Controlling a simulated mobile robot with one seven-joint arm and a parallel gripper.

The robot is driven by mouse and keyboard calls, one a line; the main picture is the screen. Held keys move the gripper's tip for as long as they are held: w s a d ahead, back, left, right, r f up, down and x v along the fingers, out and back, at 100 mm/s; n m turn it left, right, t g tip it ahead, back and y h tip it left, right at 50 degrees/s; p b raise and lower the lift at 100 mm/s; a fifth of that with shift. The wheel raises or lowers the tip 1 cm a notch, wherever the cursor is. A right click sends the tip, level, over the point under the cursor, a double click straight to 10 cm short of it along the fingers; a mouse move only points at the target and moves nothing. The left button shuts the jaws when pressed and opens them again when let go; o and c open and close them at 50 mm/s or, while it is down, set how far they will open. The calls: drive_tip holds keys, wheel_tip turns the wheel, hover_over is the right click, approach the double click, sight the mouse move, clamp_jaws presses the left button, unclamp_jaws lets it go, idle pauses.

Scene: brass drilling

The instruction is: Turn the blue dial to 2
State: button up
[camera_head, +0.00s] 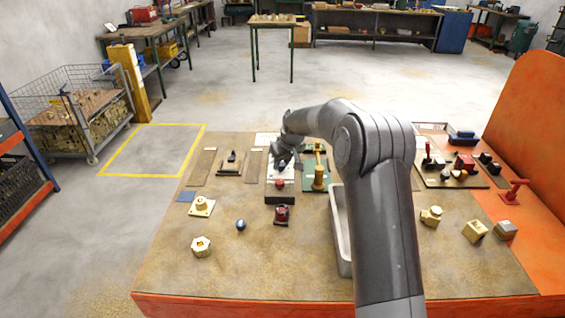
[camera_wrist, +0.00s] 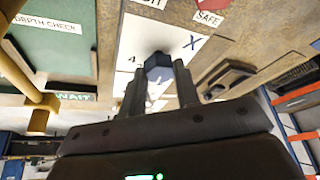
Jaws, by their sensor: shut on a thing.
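The blue dial (camera_wrist: 158,66) sits on a white panel (camera_wrist: 182,46) in the wrist view. The panel carries printed marks; a 4 and an X are legible, and I cannot read a 2 or tell where the dial points. My gripper (camera_wrist: 156,85) is shut on the dial, one finger on each side. In the head view my gripper (camera_head: 285,152) is over the white panel (camera_head: 271,184) near the far side of the bench. The dial shows there as a small dark blue spot (camera_head: 282,163), partly hidden by the gripper.
A green board (camera_wrist: 62,45) with a brass lever and labels is beside the panel. A red knob (camera_head: 280,184) is just in front of the dial. A dark red part (camera_head: 282,214), a blue egg-shaped part (camera_head: 241,225) and brass pieces (camera_head: 201,246) lie on the bench. The front left is mostly clear.

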drive_tip(key=shift+m, duration=0.5)
drive_tip(key=o, duration=1)
drive_tip(key=v, duration=1)
drive_tip(key=shift+s+a+r, duration=0.1)
drive_tip(key=shift+s+r, duration=0.15)
drive_tip(key=shift+r, duration=0.1)
